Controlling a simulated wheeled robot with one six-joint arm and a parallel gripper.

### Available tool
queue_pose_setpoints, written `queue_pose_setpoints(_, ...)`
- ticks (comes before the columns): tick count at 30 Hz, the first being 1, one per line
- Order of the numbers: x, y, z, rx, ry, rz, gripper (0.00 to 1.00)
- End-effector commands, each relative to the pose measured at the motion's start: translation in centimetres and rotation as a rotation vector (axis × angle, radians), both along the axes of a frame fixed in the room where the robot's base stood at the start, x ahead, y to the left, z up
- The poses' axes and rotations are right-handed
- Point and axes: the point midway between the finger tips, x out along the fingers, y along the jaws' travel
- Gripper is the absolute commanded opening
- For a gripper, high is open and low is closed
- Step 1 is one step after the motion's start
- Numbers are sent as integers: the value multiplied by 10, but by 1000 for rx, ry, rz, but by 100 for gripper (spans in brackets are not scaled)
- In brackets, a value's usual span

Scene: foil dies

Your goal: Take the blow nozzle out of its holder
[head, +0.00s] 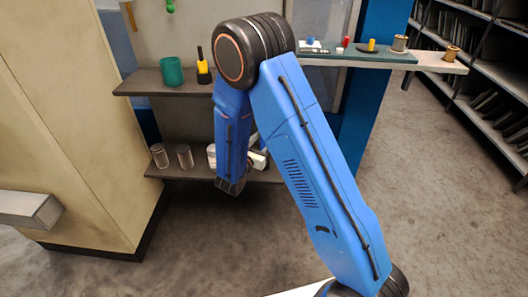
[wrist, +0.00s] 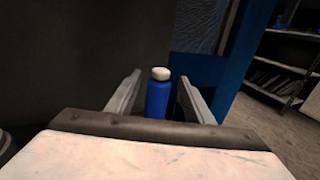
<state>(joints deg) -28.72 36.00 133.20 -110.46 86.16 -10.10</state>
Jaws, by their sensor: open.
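I cannot tell for sure which thing is the blow nozzle. In the head view a yellow piece with a black upright stem (head: 203,70) stands on the upper shelf, and a green piece (head: 170,6) hangs at the top edge. No holder is clearly visible. My gripper (wrist: 160,78) is open in the wrist view. A blue bottle with a white cap (wrist: 158,98) shows upright between its fingers, apart from both; its depth is unclear. In the head view my gripper is mostly hidden behind my blue arm, near the lower shelf.
A teal cup (head: 171,71) stands on the upper shelf (head: 140,84). Two metal cylinders, a left one (head: 159,156) and a right one (head: 185,157), stand on the lower shelf. A side ledge (head: 430,63) carries several small items. A beige cabinet (head: 75,110) stands left. Open floor lies right.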

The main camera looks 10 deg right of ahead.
Motion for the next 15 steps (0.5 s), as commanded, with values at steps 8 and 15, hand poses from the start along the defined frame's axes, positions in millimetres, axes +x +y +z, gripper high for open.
queue_pose_setpoints(8, 28, -23, 1, -1, -1, -3, 47)
queue_pose_setpoints(15, 34, -27, 1, -1, 1, 0, 47)
